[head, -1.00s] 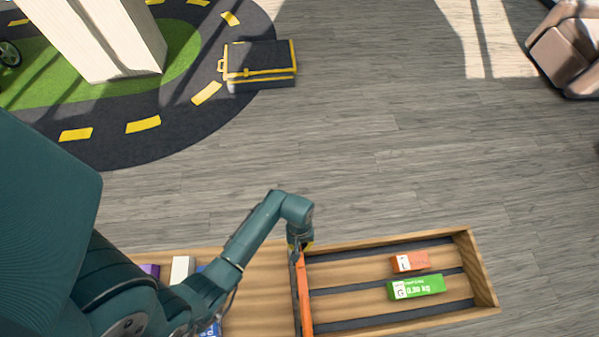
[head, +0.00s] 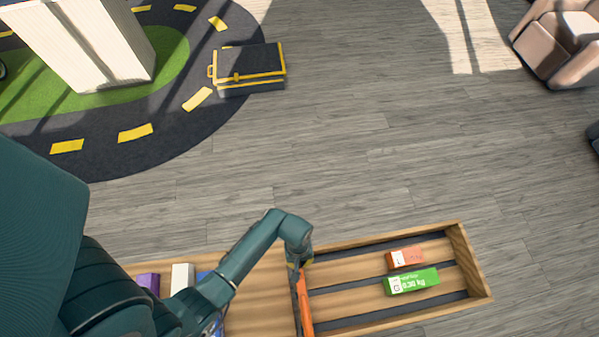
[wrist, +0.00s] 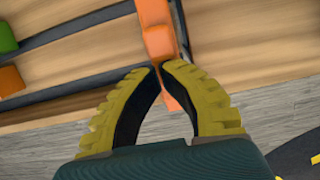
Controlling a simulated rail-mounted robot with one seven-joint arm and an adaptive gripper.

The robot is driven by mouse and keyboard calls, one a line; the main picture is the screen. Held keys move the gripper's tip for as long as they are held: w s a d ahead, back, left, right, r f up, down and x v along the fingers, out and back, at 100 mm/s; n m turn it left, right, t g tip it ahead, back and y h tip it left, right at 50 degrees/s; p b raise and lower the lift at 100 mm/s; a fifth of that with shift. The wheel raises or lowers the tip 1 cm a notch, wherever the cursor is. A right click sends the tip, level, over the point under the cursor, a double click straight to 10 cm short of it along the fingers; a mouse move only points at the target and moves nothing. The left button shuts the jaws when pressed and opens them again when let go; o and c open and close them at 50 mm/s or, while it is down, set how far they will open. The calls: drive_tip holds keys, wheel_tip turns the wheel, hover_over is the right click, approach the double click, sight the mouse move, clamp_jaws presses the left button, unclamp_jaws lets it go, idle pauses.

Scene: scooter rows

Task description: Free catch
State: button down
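A long orange bar (head: 304,303) lies along the divider in the middle of the shallow wooden tray (head: 470,262). No part is clearly recognisable as a catch. My gripper (head: 294,268) is at the far end of the bar, by the tray's back edge. In the wrist view, the yellow, dark-lined fingers of my gripper (wrist: 161,67) have their tips close together over the orange bar (wrist: 158,38). Orange also shows in the gap between the fingers. Whether the tips pinch the bar or only sit over it is unclear.
An orange box (head: 405,257) and a green box (head: 411,282) lie in the tray's right part. A purple box (head: 148,284) and a white box (head: 182,277) stand on the left, partly behind my arm. A black-and-yellow case (head: 249,68) sits on the road mat. Open floor lies beyond the tray.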

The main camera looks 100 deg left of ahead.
drive_tip(key=a, duration=0.1)
drive_tip(key=s+a, duration=0.1)
drive_tip(key=a, duration=0.1)
drive_tip(key=a+r, duration=0.1)
drive_tip(key=shift+s+a, duration=0.15)
drive_tip(key=shift+s, duration=0.1)
drive_tip(key=p+v, duration=0.1)
drive_tip(key=v, duration=0.7)
drive_tip(key=shift+r, duration=0.45)
